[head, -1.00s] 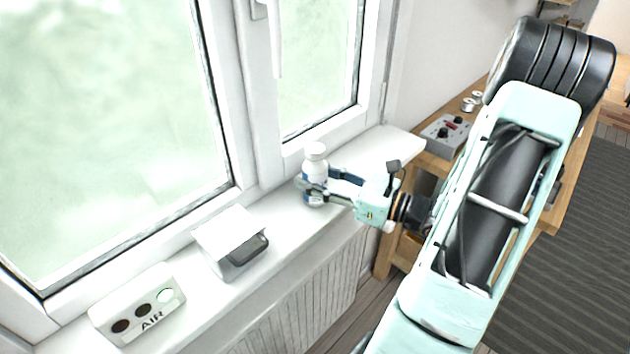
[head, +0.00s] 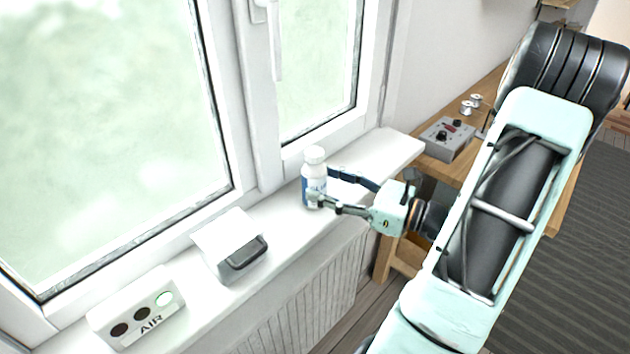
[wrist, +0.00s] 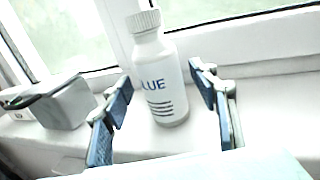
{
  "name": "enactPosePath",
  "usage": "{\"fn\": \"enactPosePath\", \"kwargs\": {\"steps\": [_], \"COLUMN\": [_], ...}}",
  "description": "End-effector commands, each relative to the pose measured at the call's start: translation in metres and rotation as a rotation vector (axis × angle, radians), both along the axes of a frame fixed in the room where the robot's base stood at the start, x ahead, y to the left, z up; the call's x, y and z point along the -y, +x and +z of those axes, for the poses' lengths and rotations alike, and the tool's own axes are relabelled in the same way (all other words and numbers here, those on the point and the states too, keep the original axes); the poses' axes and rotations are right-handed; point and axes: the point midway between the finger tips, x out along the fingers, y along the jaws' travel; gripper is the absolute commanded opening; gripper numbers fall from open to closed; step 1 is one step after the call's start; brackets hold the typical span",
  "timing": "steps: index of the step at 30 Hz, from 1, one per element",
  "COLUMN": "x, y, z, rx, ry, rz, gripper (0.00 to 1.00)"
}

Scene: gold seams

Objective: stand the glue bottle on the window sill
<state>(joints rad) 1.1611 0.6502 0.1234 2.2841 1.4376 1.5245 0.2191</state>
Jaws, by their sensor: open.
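The glue bottle (head: 314,180) is white with a blue label and a ribbed white cap. It stands upright on the white window sill (head: 283,214), in front of the window frame. In the wrist view the bottle (wrist: 157,75) shows its lettering and stands between and beyond the spread fingers. My gripper (head: 322,184) is open, with its fingers apart on either side of the bottle's near side. In the wrist view the gripper (wrist: 160,100) shows a gap between each finger and the bottle.
A white and grey box (head: 232,247) and an AIR indicator box with three round lights (head: 138,310) stand on the sill to the left. A grey control box (head: 446,138) sits on the wooden bench at right. The sill right of the bottle is clear.

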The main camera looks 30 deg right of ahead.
Motion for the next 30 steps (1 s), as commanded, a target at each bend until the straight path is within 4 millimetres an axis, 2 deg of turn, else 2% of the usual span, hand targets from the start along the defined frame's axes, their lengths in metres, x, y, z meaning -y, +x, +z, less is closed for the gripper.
{"fn": "enactPosePath", "kwargs": {"steps": [6,12,18,30], "x": [0.03,0.047,0.051,0.051], "y": [-0.039,-0.063,-0.071,-0.07], "z": [-0.001,-0.001,0.0,0.0], "rx": [0.0,0.0,0.0,0.0], "ry": [-0.003,-0.001,0.0,0.0], "rz": [-0.005,-0.003,0.0,0.0], "gripper": [0.54,0.54,0.54,0.54]}}
